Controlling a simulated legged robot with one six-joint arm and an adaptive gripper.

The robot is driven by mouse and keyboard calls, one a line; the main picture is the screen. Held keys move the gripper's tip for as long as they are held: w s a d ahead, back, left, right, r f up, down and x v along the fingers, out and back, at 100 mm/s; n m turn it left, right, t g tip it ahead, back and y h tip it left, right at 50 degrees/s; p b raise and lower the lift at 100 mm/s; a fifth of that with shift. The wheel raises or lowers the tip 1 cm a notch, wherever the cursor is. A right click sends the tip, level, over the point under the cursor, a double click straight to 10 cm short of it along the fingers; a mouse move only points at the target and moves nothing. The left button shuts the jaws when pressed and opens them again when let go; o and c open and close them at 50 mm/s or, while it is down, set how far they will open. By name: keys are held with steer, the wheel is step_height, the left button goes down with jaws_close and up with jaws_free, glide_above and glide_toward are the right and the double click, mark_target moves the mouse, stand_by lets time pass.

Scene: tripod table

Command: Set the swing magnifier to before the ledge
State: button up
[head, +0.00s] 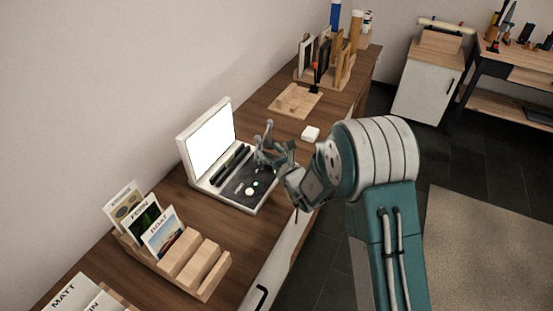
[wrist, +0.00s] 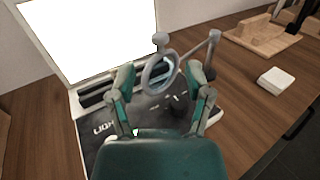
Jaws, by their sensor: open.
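The swing magnifier (wrist: 146,82) is a grey ring with a round knob on top and an arm running right to an upright post. It stands on the light box (wrist: 82,140), in front of its bright white screen. In the wrist view the ring shows between the two fingers of my gripper (wrist: 159,76), which is open. I cannot tell whether either finger touches it. In the head view my gripper (head: 272,158) is over the right part of the light box (head: 238,203) and partly hides the magnifier (head: 268,133). Dark slotted ledges (wrist: 97,98) run below the screen.
A wooden rack with picture cards (head: 190,262) stands at the near left. A white block (head: 311,133) lies to the right of the light box, with a wooden board (head: 296,99) beyond. Bare wooden tabletop (wrist: 232,88) lies between the light box and the block.

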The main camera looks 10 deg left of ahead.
steer(key=v, duration=0.4)
steer(key=shift+s+d, duration=0.1)
steer(key=shift+s, duration=0.05)
